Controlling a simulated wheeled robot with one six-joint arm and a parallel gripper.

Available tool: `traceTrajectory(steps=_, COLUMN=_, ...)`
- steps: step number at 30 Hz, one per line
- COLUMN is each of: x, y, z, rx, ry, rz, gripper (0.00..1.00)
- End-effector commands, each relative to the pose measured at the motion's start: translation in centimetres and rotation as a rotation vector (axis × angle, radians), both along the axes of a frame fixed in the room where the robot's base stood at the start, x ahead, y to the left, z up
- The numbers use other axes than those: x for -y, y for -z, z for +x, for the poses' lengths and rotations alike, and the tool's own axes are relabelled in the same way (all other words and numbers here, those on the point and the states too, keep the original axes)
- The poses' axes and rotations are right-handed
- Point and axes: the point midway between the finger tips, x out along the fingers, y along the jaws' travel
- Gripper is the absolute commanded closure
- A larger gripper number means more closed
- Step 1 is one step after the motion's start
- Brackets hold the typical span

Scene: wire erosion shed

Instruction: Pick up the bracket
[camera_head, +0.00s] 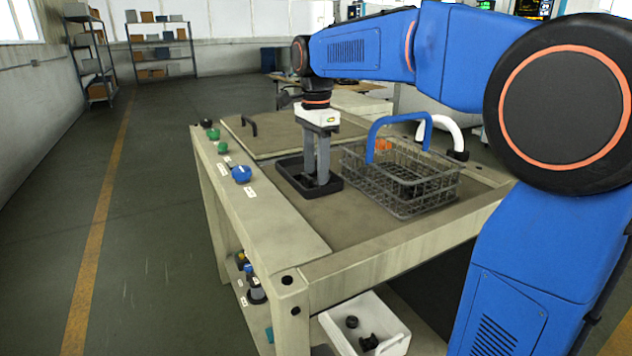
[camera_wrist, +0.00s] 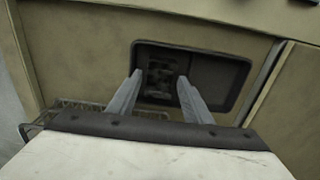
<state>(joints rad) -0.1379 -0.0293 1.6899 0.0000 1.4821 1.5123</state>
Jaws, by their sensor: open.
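The black tray (camera_head: 293,183) sits on the workbench top, left of the wire basket. It also shows in the wrist view (camera_wrist: 240,72). In the wrist view a dark, slotted piece (camera_wrist: 160,72) lies in the tray's left part; it seems to be the bracket, though its shape is hard to make out. My gripper (camera_head: 315,178) points down over the tray, its two grey fingers apart. In the wrist view the fingertips of my gripper (camera_wrist: 159,77) appear on either side of the dark piece, with nothing visibly held. The head view hides the piece behind the fingers.
A wire basket (camera_head: 420,204) with a blue handle (camera_head: 400,119) stands close right of the tray. A blue knob (camera_head: 241,174) and green knobs (camera_head: 214,135) line the bench's left edge. A white bin (camera_head: 385,312) is below. Floor on the left is clear.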

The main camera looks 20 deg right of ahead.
Motion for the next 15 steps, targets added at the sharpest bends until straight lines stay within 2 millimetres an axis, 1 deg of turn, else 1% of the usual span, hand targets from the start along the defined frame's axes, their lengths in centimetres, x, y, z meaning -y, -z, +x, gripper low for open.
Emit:
traceTrajectory(steps=1, x=0.0, y=0.6, z=0.0, rx=0.0, ry=0.0, rz=0.0, gripper=0.55)
traceTrajectory(steps=5, x=0.0, y=1.6, z=0.0, rx=0.0, ry=0.0, rz=0.0, gripper=0.55)
traceTrajectory(steps=13, x=0.1, y=1.8, z=0.0, rx=0.001, ry=0.0, rz=0.0, gripper=0.55)
traceTrajectory(steps=14, x=0.1, y=1.8, z=0.0, rx=0.001, ry=0.0, rz=0.0, gripper=0.62)
traceTrajectory(steps=15, x=0.1, y=1.8, z=0.0, rx=0.001, ry=0.0, rz=0.0, gripper=0.71)
